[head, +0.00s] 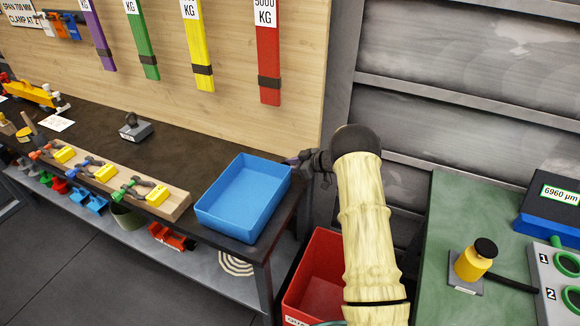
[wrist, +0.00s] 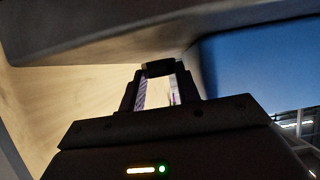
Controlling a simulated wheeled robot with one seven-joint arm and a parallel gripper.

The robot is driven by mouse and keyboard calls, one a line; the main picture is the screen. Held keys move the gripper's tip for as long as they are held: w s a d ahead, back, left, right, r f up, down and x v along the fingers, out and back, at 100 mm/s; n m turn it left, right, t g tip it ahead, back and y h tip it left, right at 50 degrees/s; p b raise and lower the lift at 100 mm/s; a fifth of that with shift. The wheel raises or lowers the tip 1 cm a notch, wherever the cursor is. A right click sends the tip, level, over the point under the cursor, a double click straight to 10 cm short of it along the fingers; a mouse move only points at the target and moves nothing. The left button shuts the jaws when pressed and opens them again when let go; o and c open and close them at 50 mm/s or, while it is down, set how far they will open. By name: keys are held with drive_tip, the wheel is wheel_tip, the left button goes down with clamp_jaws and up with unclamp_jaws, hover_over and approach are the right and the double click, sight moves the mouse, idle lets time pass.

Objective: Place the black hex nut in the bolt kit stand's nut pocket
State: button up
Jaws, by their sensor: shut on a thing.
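My gripper (head: 292,160) is at the bench's right end, just past the back right corner of the blue tray, with its fingers toward the left. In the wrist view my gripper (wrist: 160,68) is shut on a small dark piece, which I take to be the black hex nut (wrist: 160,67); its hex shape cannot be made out. In the head view the nut is too small to tell from the dark fingers. A small grey block (head: 136,131) with a dark part on top stands on the bench; I cannot tell whether it is the bolt kit stand. No nut pocket is discernible.
The blue tray (head: 213,213) is empty at the dark bench's (head: 195,150) right end. A wooden block (head: 178,206) with shackles lies along the front edge. Coloured slings (head: 268,50) hang behind. A red bin (head: 318,262) stands below my arm; a green table (head: 440,230) is at right.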

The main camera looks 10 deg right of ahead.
drive_tip(key=shift+w+d+f, duration=0.15)
drive_tip(key=shift+w+f, duration=0.05)
drive_tip(key=shift+f, duration=0.2)
drive_tip(key=o, duration=0.8)
drive_tip(key=shift+f, duration=0.15)
